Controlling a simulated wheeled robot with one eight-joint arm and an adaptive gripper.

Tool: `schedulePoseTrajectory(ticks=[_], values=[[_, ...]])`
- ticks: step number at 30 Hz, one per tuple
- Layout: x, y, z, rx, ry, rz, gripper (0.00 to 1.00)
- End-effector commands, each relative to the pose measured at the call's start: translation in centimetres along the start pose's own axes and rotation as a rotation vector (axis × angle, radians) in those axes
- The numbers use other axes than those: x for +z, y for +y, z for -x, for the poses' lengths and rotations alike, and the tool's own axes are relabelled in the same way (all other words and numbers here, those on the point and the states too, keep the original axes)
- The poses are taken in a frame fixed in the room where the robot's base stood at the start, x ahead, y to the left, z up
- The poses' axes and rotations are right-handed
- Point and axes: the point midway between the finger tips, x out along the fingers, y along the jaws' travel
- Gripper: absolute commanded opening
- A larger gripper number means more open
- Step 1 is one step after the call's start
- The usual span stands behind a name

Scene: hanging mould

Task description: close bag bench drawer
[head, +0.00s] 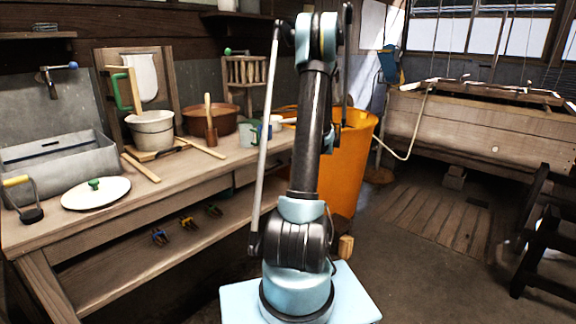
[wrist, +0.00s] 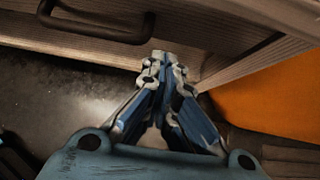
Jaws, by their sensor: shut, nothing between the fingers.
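In the wrist view, a wooden drawer front (wrist: 60,39) with a dark bar handle (wrist: 100,34) spans the top left. My gripper (wrist: 160,62) is shut and empty, its tips at the front's lower edge, right of the handle. I cannot tell if they touch it. A pale wooden board (wrist: 250,60) slants away on the right; how far the drawer is open is not clear. In the head view, the wooden bench (head: 200,168) runs along the left wall. My arm covers its right end, and my gripper cannot be made out there.
An orange bin (head: 350,160) stands close at the bench's right end; orange also fills the wrist view's right side (wrist: 275,95). A bucket (head: 152,132), a brown tub (head: 210,121) and a lid (head: 96,193) are on the bench top. Open floor (head: 425,270) lies to the right.

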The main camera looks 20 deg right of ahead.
Motion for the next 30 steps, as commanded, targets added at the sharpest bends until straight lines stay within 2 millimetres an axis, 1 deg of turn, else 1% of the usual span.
schedulePoseTrajectory(ticks=[1,6,12,18,23,26,29,30], values=[[-0.1,0.0,0.9,-0.001,0.000,-0.002,0.00],[-0.1,0.1,3.8,-0.001,0.001,-0.002,0.00],[-0.1,0.1,6.6,0.001,0.002,0.000,0.00],[0.0,0.2,7.9,0.002,0.002,0.001,0.00],[0.1,0.4,8.2,0.004,0.003,0.006,0.00],[0.4,1.3,8.4,0.009,0.011,0.040,0.00],[1.0,3.2,8.9,0.021,0.034,0.121,0.00],[1.3,4.3,9.2,0.027,0.044,0.165,0.00]])
